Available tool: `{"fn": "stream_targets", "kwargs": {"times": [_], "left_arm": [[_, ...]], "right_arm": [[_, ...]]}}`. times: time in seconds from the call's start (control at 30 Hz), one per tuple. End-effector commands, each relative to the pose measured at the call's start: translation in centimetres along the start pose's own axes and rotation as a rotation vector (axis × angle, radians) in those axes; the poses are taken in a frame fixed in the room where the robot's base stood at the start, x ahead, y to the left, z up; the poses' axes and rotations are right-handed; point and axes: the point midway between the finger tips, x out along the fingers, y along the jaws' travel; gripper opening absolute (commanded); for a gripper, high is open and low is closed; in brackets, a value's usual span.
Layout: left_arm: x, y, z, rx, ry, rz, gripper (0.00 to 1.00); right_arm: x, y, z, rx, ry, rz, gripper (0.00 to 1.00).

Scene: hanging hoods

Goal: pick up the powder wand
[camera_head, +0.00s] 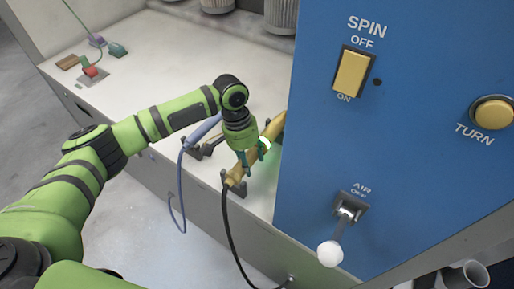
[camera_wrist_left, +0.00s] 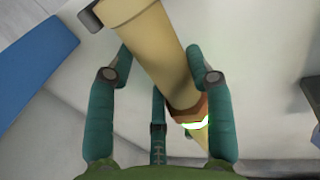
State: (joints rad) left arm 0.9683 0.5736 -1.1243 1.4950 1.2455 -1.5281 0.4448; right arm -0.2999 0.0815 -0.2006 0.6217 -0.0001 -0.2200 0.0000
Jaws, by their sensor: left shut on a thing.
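The powder wand (camera_head: 274,127) is a tan-yellow rod with a black hose at its near end, lying slanted across dark holders on the white table. It also fills the upper middle of the left wrist view (camera_wrist_left: 160,50), with a brown collar and a bright green-white glow near its lower part. My left gripper (camera_head: 254,157) reaches down over the wand from above. Its teal fingers, seen in the left wrist view (camera_wrist_left: 160,65), are on both sides of the wand and shut on it. The blue panel hides the wand's far end. My right gripper is not in view.
A blue-purple wand (camera_head: 203,130) with a blue hose lies just left. A large blue panel (camera_head: 420,110) with SPIN, TURN and AIR controls stands close on the right. Small coloured items (camera_head: 92,70) lie far left. The white table (camera_head: 165,70) is clear between.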

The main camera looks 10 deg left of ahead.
Motion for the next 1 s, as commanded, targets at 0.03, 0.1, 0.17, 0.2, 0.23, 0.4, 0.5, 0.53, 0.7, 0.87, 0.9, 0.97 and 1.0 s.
{"fn": "stream_targets", "kwargs": {"times": [0.03,0.1,0.17,0.2,0.23,0.4,0.5,0.53,0.7,0.87,0.9,0.97,1.0], "left_arm": [[-0.3,0.1,-0.1,0.001,0.004,0.001,0.13],[-0.8,0.2,-0.2,0.002,0.006,0.001,0.13],[-1.7,0.3,-0.2,0.002,0.009,0.001,0.13],[-2.3,0.4,-0.2,0.003,0.009,0.000,0.13],[-2.9,0.6,-0.2,0.004,0.009,0.000,0.13],[-6.2,1.2,-0.2,0.002,0.010,0.001,0.13],[-7.9,1.6,-0.2,0.003,0.008,0.000,0.13],[-8.3,1.7,-0.2,0.002,0.008,0.001,0.13],[-10.1,2.0,-0.1,0.000,0.005,0.001,0.13],[-11.1,2.2,-0.1,0.000,0.004,0.001,0.13],[-11.2,2.2,-0.1,0.000,0.003,0.002,0.13],[-11.5,2.3,-0.1,0.000,0.003,0.002,0.13],[-11.6,2.3,-0.1,0.000,0.003,0.002,0.13]], "right_arm": [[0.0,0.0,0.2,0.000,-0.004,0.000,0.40],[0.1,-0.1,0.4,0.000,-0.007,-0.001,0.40],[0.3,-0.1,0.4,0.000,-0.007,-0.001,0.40],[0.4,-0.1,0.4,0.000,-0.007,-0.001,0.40],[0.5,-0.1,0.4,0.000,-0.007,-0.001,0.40],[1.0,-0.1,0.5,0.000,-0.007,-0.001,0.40],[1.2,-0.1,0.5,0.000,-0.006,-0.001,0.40],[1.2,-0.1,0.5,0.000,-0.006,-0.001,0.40],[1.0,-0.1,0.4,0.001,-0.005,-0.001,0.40],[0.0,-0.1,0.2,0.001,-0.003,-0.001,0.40],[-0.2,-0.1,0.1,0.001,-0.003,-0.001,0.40],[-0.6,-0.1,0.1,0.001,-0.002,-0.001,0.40],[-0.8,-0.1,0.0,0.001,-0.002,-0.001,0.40]]}}
